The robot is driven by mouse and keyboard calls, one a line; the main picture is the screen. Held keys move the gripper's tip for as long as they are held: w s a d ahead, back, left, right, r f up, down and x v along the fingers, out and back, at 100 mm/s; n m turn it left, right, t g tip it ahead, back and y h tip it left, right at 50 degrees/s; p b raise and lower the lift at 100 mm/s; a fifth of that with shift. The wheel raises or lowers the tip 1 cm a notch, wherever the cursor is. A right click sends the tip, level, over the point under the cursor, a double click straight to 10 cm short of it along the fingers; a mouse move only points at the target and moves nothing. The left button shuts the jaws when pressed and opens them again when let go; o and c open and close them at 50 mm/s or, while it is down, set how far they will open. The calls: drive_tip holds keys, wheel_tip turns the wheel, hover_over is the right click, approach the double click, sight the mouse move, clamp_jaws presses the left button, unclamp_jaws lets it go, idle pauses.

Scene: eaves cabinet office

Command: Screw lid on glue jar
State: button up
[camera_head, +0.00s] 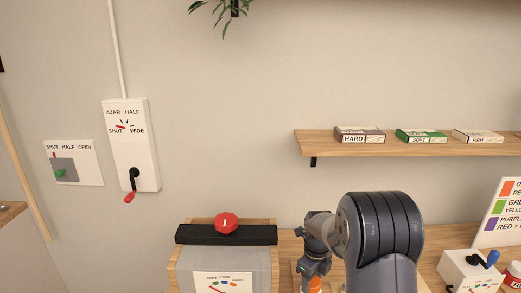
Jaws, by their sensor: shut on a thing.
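My gripper (313,274) points down at the bottom edge of the view, over the wooden worktop, partly hidden by my own arm. It is shut on a small orange thing (315,285), which shows just below it and is cut off by the frame edge. I cannot tell for sure whether this is the lid or part of the glue jar. No glue jar can be made out clearly, nor whether the orange thing touches anything below.
Left of my gripper stands a wooden-sided box with a black bar (197,235) and red knob (227,223). At right are a white lever box (472,272), a red labelled pot (515,276) and a colour chart (503,213). A wall shelf (425,150) holds small boxes.

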drive_tip(key=m, duration=0.5)
drive_tip(key=o, duration=1.2)
drive_tip(key=shift+c, duration=0.2)
